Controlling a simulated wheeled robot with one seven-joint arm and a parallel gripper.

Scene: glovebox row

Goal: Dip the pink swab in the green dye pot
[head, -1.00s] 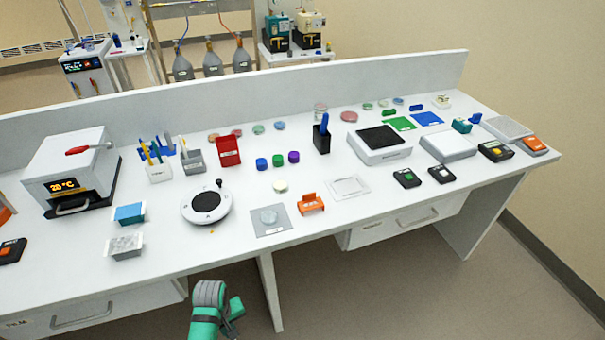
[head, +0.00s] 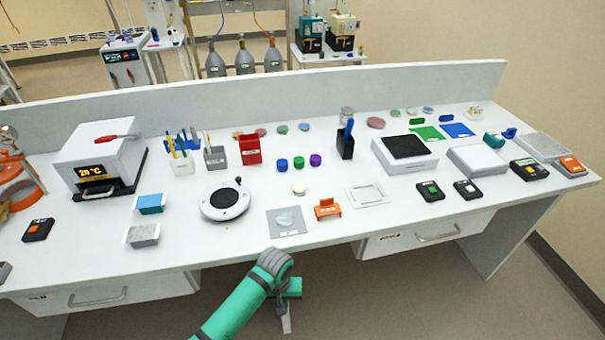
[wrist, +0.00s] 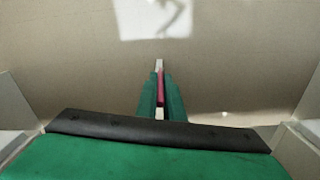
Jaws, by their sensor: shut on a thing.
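The green dye pot (head: 298,162) stands on the bench between a blue pot (head: 282,163) and a purple pot (head: 315,159). My gripper (head: 287,302) is in front of the bench's front edge and lower than its top, well away from the pots. In the wrist view, my gripper (wrist: 160,108) is shut on the pink swab (wrist: 160,88), which shows as a thin pink strip with a pale end between the green fingers. The rest of the swab is hidden by the fingers.
The bench front edge and a drawer (head: 424,236) lie near my arm. A grey mat (head: 290,229), an orange rest (head: 327,209), a round white stirrer (head: 224,201) and a pale disc (head: 298,190) stand between the edge and the pots. A dark holder (head: 345,143) stands right of them.

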